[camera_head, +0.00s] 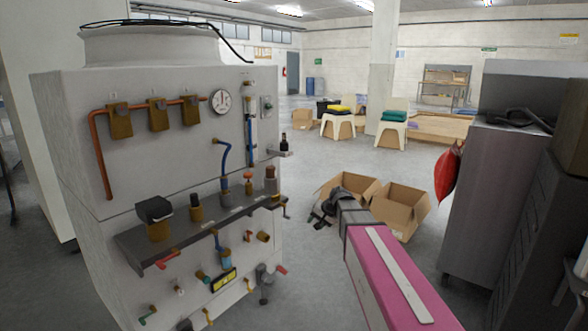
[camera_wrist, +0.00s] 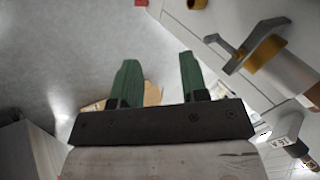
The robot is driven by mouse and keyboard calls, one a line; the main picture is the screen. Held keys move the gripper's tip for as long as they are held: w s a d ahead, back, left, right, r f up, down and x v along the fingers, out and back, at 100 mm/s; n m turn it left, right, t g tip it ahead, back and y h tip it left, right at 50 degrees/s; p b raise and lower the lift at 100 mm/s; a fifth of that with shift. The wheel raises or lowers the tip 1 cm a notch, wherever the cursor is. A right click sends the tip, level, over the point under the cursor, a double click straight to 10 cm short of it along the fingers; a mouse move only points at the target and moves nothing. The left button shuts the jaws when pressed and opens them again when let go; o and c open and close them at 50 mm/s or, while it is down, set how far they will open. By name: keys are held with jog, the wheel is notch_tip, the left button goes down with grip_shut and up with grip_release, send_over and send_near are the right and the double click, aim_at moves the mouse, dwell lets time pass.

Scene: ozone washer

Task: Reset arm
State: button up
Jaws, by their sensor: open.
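My arm, pink with a white strip, reaches forward from the lower right in the head view. My gripper (camera_head: 322,208) is small and dark at its far end, beside the right side of the washer. In the wrist view my gripper (camera_wrist: 159,62) has two green fingers spread apart, with nothing between them. The ozone washer (camera_head: 150,95) is a tall white cabinet at the left, with copper pipes, brass valves, a round gauge (camera_head: 221,101) and a dark shelf (camera_head: 190,235). Its white panel with a grey and brass fitting (camera_wrist: 245,48) shows at the wrist view's right, apart from the fingers.
Open cardboard boxes (camera_head: 400,210) stand on the floor just beyond my gripper. A grey cabinet (camera_head: 490,190) stands close on the right, with a red bag (camera_head: 447,175) at its side. Pale stools (camera_head: 338,126) stand farther back.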

jog(key=s+d+f+n+g+h, duration=0.1)
jog(key=s+d+f+h, duration=0.1)
jog(key=s, duration=0.5)
jog(key=s+d+f+n+g+h, duration=0.1)
jog(key=s+d+f+g, duration=0.1)
jog(key=s+d+f, duration=0.2)
jog(key=s+d+f+n+g+h, duration=0.1)
jog(key=s+d+f+h, duration=0.1)
jog(key=s+d+f, duration=0.2)
jog(key=s+f, duration=0.3)
jog(key=s, duration=0.5)
jog(key=shift+f+h, duration=0.2)
jog(key=shift+h, duration=0.1)
